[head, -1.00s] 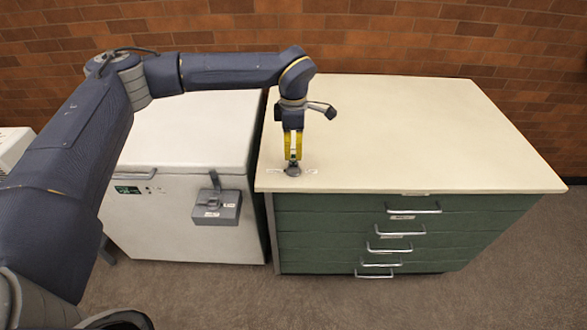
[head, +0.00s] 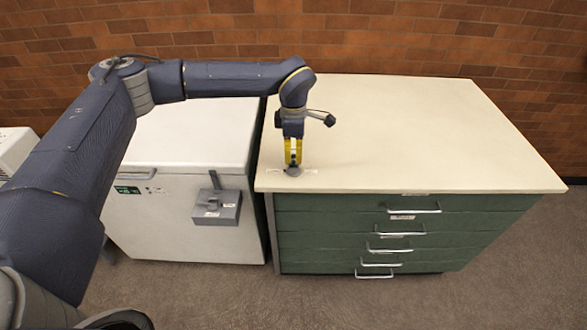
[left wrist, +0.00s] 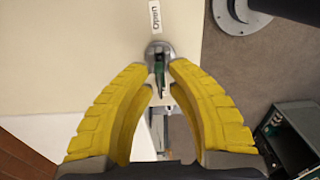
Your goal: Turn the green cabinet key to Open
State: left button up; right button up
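A white label (left wrist: 155,16) reading "Open" lies beyond the lock in the left wrist view, upside down. My left gripper (left wrist: 161,68) points down over the lock, its yellow fingertips a little apart on either side of the key. I see no clear contact. In the head view the gripper (head: 293,162) hides the key. My right gripper is not in view.
The green cabinet (head: 330,240) has several drawers with metal handles. A white chest (head: 180,130) with a grey latch box (head: 217,207) stands close on its left. A brick wall is behind. Most of the cabinet top (head: 420,130) is clear.

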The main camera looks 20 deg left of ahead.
pick_arm(q)
grip_shut()
jog(key=n, duration=0.4)
jog(key=shift+n, duration=1.4)
jog(key=n, duration=0.6)
jog(key=shift+n, duration=0.4)
